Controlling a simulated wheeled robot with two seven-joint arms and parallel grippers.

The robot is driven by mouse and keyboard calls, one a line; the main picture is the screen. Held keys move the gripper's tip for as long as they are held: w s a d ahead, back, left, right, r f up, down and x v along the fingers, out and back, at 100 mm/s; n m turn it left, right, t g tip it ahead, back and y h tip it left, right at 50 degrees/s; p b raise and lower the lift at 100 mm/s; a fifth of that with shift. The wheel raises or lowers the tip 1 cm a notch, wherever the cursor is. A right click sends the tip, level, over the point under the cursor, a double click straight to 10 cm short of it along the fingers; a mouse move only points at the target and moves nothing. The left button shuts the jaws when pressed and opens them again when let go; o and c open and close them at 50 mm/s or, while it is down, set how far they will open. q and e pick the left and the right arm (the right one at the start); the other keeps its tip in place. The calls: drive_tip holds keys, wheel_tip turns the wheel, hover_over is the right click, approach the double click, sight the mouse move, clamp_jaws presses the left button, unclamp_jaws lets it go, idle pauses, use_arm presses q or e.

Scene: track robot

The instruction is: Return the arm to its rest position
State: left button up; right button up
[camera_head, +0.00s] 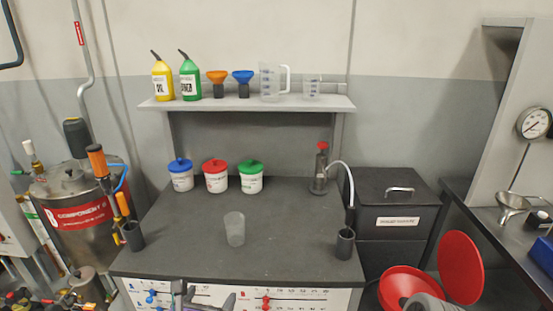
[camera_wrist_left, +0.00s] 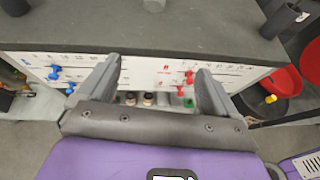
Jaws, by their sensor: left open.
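My left gripper (camera_head: 203,292) shows at the bottom edge of the head view, in front of the worktable's front panel. In the left wrist view the left gripper (camera_wrist_left: 159,68) has its two grey fingers wide apart, with nothing between them. The fingers are below the tabletop edge and point toward the white panel with blue and red knobs (camera_wrist_left: 188,78). The rest of the left arm is hidden below the head view. I cannot make out my right gripper in either view.
The grey worktable (camera_head: 180,235) holds a translucent cup (camera_head: 235,229), three lidded tubs (camera_head: 215,177), a red-topped pump (camera_head: 320,170) and dark holders (camera_head: 345,244). A metal tank (camera_head: 85,205) stands left. A red open bin (camera_head: 400,285) stands on the right.

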use_arm(q)
drive_tip(key=s+d+f+m+g+h+p, duration=0.1)
drive_tip(key=s+d+f+m+g+p, duration=0.1)
drive_tip(key=f+m, duration=1)
drive_tip(key=s+d+f+m+g+h+p, duration=0.1)
drive_tip(key=s+f+m+g, duration=0.4)
drive_tip(key=f+m, duration=0.7)
wheel_tip(320, 180, down, 2)
drive_tip(key=d+g+p, duration=0.1)
drive_tip(key=g+p, duration=0.1)
drive_tip(key=shift+f+p, duration=0.2)
drive_tip(key=shift+p, duration=0.2)
use_arm(e)
wheel_tip(320, 180, up, 6)
drive_tip(key=shift+w, duration=0.4)
use_arm(q)
drive_tip(key=s+d+f+m+g+p, duration=0.1)
drive_tip(key=s+f+m+g, duration=0.2)
drive_tip(key=s+f+m, duration=0.2)
drive_tip(key=s+m, duration=0.2)
drive_tip(key=shift+s+d+f+m, duration=0.15)
drive_tip(key=shift+s+f+m, duration=0.15)
drive_tip(key=shift+s+f, duration=0.1)
use_arm(e)
drive_tip(key=shift+r, duration=0.65)
